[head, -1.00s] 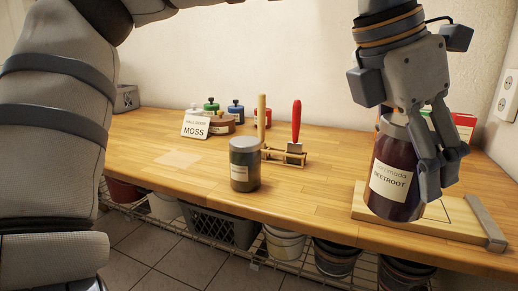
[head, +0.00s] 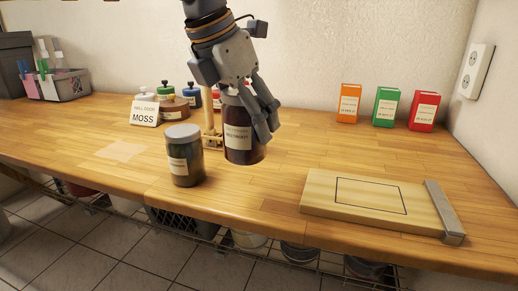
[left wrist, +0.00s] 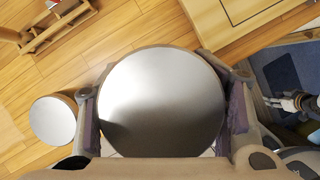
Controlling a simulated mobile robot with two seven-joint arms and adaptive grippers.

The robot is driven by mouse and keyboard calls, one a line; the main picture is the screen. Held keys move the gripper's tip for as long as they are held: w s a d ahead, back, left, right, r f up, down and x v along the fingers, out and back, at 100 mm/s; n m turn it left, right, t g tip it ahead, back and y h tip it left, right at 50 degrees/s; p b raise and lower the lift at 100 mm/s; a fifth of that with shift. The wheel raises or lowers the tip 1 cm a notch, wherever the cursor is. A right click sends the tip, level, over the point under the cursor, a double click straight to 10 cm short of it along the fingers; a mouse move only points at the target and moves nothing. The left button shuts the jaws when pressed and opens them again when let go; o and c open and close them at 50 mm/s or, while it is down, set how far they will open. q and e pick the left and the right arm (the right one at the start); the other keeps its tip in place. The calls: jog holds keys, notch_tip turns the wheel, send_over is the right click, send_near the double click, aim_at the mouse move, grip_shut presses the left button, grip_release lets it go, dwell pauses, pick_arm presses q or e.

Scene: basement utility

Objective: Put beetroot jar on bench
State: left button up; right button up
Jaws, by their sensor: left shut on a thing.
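The beetroot jar (head: 244,136) is dark red with a white label and a metal lid. My left gripper (head: 268,118) is shut on it. In the left wrist view the jar's round lid (left wrist: 162,100) sits between the two finger pads. In the head view the jar appears upright over the wooden bench (head: 240,205), in front of the tool rack; I cannot tell whether its base touches the bench.
A second, dark jar (head: 184,158) with a grey lid stands just left of the held jar. A MOSS sign (head: 144,112) and several small pots are behind. A wooden board (head: 375,202) with a drawn rectangle lies right. Seed boxes (head: 386,106) stand at the back.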

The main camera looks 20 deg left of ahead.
pick_arm(q)
jog(key=w+f, duration=0.4)
jog(key=f, duration=0.1)
jog(key=w+f, duration=0.1)
jog(key=f, duration=0.2)
jog(key=shift+w+d+f, duration=0.1)
jog(key=shift+w+d, duration=0.3)
jog(key=shift+f, duration=0.45)
jog(key=o, duration=1.9)
jog(key=shift+f, duration=0.15)
jog(key=shift+o, duration=0.3)
jog(key=v, duration=1.2)
jog(key=shift+s, duration=0.1)
